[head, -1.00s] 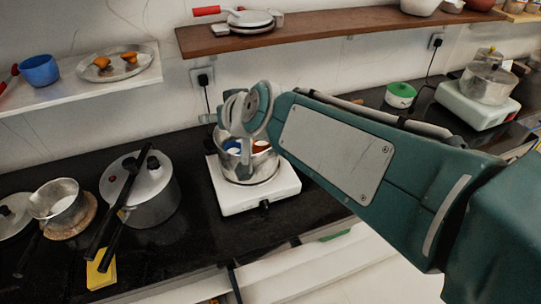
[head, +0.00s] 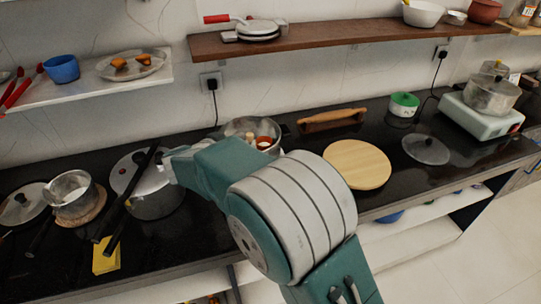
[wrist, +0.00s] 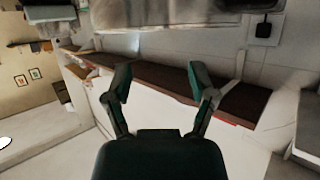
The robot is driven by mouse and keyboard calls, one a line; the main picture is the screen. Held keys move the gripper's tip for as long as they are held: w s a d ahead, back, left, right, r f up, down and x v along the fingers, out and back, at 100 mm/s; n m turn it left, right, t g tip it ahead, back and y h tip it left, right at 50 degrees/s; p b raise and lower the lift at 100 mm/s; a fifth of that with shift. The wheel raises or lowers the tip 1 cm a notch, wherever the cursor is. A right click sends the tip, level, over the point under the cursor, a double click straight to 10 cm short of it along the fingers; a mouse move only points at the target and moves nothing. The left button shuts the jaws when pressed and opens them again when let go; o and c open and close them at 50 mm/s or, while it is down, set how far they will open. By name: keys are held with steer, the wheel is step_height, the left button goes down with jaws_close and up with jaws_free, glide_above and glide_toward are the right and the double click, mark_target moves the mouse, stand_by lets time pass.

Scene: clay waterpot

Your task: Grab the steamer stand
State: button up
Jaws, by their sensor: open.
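I cannot pick out a steamer stand for certain in either view. In the head view a metal pot (head: 238,127) with small brown and white things in it stands at the back of the black counter, partly hidden by my arm. My arm crosses the centre and reaches left towards a lidded pressure cooker (head: 153,200); the gripper end cannot be made out there. In the wrist view my gripper (wrist: 160,80) is open, with nothing between its two fingers. Beyond the fingers are a brown shelf and the pale wall.
A round wooden board (head: 357,164), a glass lid (head: 426,149) and a rolling pin (head: 331,120) lie on the counter. A small pan (head: 72,196) and a yellow block (head: 106,257) are at left. A brown wall shelf (head: 330,34) hangs above.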

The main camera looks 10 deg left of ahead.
mark_target(248, 135)
steer(key=x, duration=0.9)
steer(key=shift+w+a+f, duration=0.25)
steer(key=shift+a+f, duration=0.05)
steer(key=shift+f, duration=0.15)
steer(key=shift+w+f, duration=0.25)
steer(key=shift+w, duration=0.25)
jaws_close()
